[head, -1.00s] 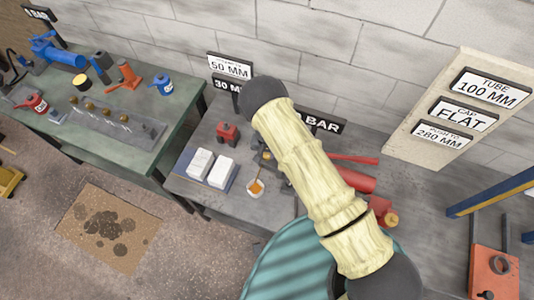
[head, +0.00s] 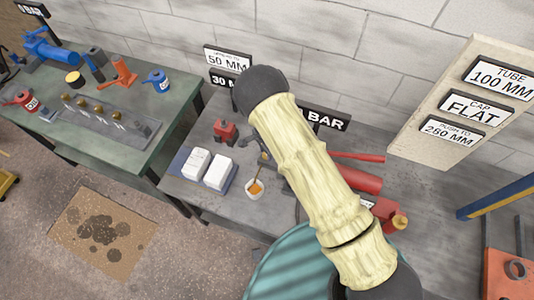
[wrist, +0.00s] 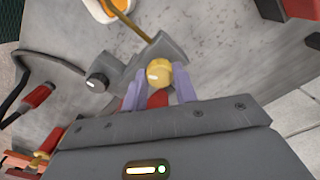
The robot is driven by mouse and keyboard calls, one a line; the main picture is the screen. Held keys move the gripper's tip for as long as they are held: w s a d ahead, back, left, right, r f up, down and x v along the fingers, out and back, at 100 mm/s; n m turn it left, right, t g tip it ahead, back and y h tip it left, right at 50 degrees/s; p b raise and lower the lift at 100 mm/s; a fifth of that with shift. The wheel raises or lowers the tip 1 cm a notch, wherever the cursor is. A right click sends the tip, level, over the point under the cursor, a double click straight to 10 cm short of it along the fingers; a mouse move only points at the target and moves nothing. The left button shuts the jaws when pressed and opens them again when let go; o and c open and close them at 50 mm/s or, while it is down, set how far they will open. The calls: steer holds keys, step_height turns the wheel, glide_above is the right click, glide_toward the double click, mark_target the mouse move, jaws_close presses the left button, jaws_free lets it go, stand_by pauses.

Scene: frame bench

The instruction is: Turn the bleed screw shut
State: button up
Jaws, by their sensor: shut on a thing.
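A brass-yellow knob (wrist: 158,75) with a white mark, which looks like the bleed screw, shows in the wrist view on a grey metal block (wrist: 172,47). My gripper (wrist: 160,82) has its two lilac fingers on either side of the knob and is shut on it. The white mark lies roughly level in the picture. A black knob (wrist: 97,83) with a white mark sits to the left, apart from the fingers. In the head view my arm covers the gripper and most of the block.
A red cylinder (head: 360,181) lies to the right. A red-handled tool (wrist: 35,98) is left in the wrist view.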

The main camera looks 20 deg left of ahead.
steer(key=m+b, duration=0.1)
steer(key=m, duration=0.5)
stand_by(0.6)
steer(key=o, duration=1)
steer(key=shift+c, duration=0.2)
step_height(320, 180, up, 17)
steer(key=b, duration=0.3)
steer(key=shift+r, duration=0.2)
steer(key=shift+w, duration=0.1)
